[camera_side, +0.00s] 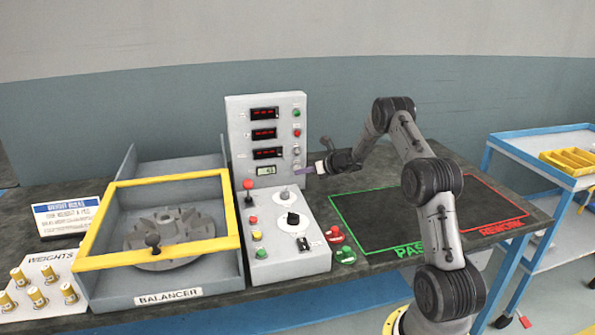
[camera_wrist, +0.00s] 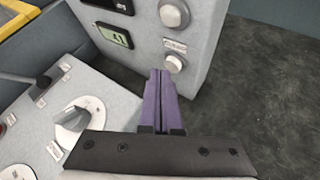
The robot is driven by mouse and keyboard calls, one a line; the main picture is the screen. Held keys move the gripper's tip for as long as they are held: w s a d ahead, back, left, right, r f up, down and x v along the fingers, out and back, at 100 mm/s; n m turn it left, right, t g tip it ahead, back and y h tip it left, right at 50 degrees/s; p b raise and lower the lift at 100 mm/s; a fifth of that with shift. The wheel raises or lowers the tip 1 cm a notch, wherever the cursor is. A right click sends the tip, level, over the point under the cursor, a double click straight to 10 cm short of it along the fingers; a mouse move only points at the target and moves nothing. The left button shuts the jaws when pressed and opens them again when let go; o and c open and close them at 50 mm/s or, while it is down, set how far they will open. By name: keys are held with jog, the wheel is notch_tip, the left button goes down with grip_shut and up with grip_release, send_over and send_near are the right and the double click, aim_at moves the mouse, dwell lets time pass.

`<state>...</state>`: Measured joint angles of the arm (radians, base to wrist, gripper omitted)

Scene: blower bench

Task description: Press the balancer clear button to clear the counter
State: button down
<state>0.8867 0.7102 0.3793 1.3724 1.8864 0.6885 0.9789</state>
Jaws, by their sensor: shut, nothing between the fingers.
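The balancer's upright panel (camera_side: 265,105) has red displays and a small LCD counter (camera_side: 265,171) showing digits that are too small to read surely; the counter also shows in the wrist view (camera_wrist: 114,36). A small pale button (camera_wrist: 175,63) sits under a blurred label (camera_wrist: 175,45), below a larger round grey button (camera_wrist: 173,13). My gripper (camera_wrist: 159,72) has its purple fingers shut with nothing between them. In the wrist view its fingertips appear just left of the small button; I cannot tell whether they touch the panel. In the side view my gripper (camera_side: 297,173) is at the panel's lower right.
A sloped control box (camera_side: 285,235) with a red-knobbed lever and knobs stands below the panel. The yellow-framed balancer (camera_side: 165,182) is to the left. The green-outlined PASS area (camera_side: 375,215) to the right is clear. A blue cart (camera_side: 545,150) stands at far right.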

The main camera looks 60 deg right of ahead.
jog(key=shift+w+d, duration=0.3)
dwell(0.8)
jog(key=shift+s+a, duration=0.6)
jog(key=shift+s+a, duration=1.75)
